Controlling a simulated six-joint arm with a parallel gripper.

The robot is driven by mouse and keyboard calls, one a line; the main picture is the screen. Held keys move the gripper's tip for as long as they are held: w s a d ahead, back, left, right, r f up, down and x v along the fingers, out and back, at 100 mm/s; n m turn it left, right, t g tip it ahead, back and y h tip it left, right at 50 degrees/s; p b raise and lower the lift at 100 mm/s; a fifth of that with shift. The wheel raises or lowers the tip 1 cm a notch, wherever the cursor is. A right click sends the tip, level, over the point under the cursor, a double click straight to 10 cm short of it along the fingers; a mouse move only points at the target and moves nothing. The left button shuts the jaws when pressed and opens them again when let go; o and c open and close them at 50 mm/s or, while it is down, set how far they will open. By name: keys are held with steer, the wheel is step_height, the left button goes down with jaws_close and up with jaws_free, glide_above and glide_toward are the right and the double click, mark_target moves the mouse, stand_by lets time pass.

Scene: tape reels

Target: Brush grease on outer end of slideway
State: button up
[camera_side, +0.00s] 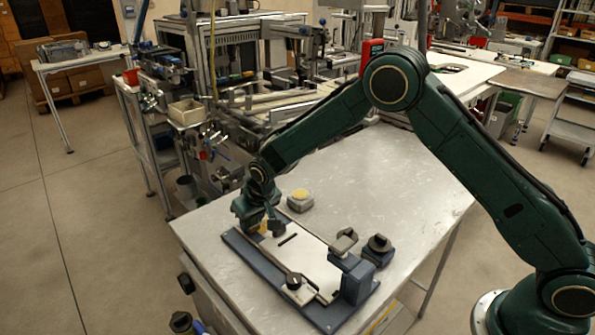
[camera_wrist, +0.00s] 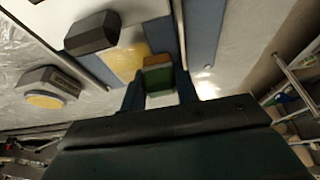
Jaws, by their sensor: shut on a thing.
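My gripper (camera_side: 262,222) is over the far-left end of the blue-based slideway fixture (camera_side: 232,240). In the wrist view, my gripper (camera_wrist: 160,95) is shut on a small block-like tool, apparently the brush (camera_wrist: 160,79), with a green body and brown-orange end. A yellow patch (camera_wrist: 125,62), perhaps grease, shows beside that end on the pale plate. A slideway rod (camera_wrist: 180,35) runs just right of the brush. I cannot tell whether the brush touches the rod or plate. A grey pot with a yellow round top (camera_side: 300,199) stands behind the fixture; it also shows in the wrist view (camera_wrist: 46,99).
A dark block (camera_wrist: 92,33) lies close to the brush on the left. The metal table (camera_side: 390,180) is clear behind.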

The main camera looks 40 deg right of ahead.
steer(key=shift+w+d, duration=0.15)
steer(key=shift+w, duration=0.25)
steer(key=shift+d, duration=3.1)
step_height(320, 180, up, 8)
steer(key=shift+d+r, duration=0.1)
